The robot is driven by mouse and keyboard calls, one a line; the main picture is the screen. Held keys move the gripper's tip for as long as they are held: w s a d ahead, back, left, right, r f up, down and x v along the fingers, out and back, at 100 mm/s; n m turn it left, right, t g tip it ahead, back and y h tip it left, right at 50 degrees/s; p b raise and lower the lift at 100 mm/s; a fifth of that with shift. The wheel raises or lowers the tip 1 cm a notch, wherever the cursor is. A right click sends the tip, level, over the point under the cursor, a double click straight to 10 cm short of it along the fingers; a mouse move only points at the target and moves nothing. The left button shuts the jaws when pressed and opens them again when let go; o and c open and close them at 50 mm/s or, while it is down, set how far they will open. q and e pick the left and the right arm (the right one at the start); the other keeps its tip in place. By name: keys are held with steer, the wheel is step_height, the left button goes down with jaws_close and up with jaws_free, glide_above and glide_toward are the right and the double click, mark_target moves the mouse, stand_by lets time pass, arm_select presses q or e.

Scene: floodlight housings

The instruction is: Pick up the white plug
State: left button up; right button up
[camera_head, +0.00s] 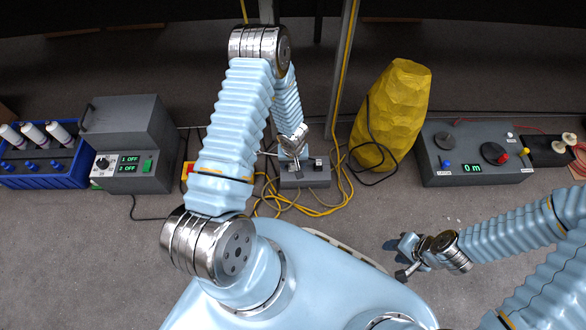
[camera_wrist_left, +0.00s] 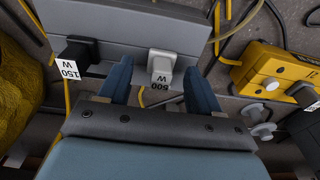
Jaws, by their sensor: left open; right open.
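The white plug (camera_wrist_left: 162,62), with a "500 W" label, sits in the grey socket box (camera_wrist_left: 120,30) in the left wrist view. My left gripper (camera_wrist_left: 157,78) is open, with one blue finger on each side of the plug and visible gaps to it. In the head view my left gripper (camera_head: 292,150) points down at the grey socket box (camera_head: 308,178); I cannot make out the white plug there. A black plug (camera_wrist_left: 80,52) labelled "150 W" sits beside it in the same box. My right gripper (camera_head: 396,258) is open and empty above the floor.
Yellow and grey cables (camera_head: 290,207) lie loose around the socket box. A yellow faceted housing (camera_head: 395,105) stands to its right. A yellow box with plugs (camera_wrist_left: 270,68) is near the left gripper. Grey control units (camera_head: 135,140) (camera_head: 470,165) stand at both sides.

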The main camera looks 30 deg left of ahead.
arm_select(q)
steer(key=shift+f, duration=0.5)
steer(key=shift+c, duration=0.3)
steer(key=c, duration=1.1)
